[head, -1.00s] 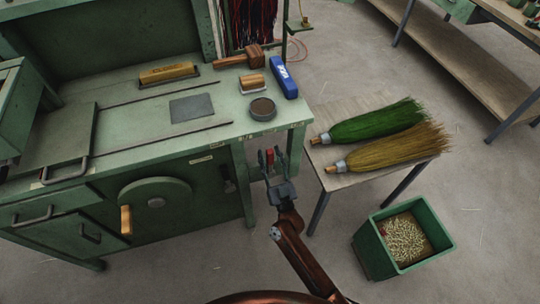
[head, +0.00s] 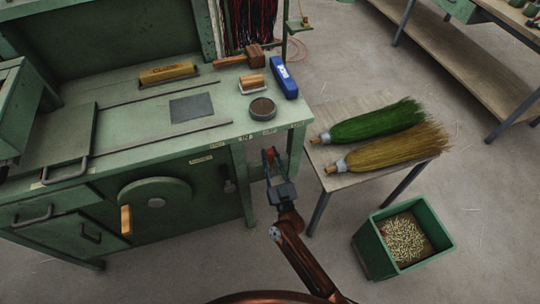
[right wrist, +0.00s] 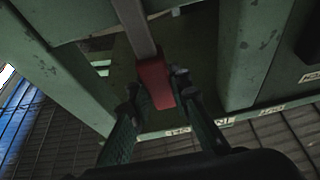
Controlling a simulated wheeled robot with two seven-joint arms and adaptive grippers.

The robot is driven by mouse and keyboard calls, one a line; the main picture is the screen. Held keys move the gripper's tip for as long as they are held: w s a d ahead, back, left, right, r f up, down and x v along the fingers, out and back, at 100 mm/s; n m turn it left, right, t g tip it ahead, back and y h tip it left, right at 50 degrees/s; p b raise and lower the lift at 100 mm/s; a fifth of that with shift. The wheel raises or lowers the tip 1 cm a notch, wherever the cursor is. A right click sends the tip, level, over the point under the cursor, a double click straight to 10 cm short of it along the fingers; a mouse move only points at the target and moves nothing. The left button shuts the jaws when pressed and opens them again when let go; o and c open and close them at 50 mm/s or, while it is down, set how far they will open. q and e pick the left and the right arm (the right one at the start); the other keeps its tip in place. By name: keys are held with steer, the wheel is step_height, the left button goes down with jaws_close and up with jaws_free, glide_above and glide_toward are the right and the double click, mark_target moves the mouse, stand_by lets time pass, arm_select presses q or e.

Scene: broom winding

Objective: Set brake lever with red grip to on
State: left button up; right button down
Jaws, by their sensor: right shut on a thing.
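The brake lever's red grip (right wrist: 154,84) shows in the right wrist view at the end of a grey bar (right wrist: 134,28). In the head view the red grip (head: 269,153) is small and mostly covered, just below the front right edge of the green bench (head: 110,120). My right gripper (head: 270,155) is shut on the red grip, with one finger on each side. In the right wrist view my right gripper (right wrist: 158,88) has its fingertips against the grip's sides. The lever's pivot is hidden. My left gripper is not in view.
Green bench legs (head: 242,185) stand close on both sides of the lever. Small labels (head: 268,133) line the bench edge. A side table (head: 325,170) with two brooms (head: 375,123) stands to the right, with a green bin (head: 370,250) below it.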

steer(key=shift+d+m, duration=0.25)
steer(key=shift+m, duration=0.15)
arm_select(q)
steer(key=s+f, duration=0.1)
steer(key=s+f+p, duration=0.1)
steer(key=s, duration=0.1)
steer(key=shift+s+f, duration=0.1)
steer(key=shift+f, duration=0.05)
arm_select(e)
steer(key=d+m+h, duration=0.1)
steer(key=m, duration=0.1)
steer(key=w+d+m+h, duration=0.1)
steer(key=d+f+m+h, duration=0.1)
steer(key=d+m, duration=0.1)
steer(key=shift+w+m+t+h, duration=0.2)
steer(key=shift+m+t+h, duration=0.1)
steer(key=c, duration=1.8)
jaws_free()
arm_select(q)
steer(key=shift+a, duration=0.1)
arm_select(e)
steer(key=shift+o, duration=0.2)
steer(key=shift+s, duration=0.1)
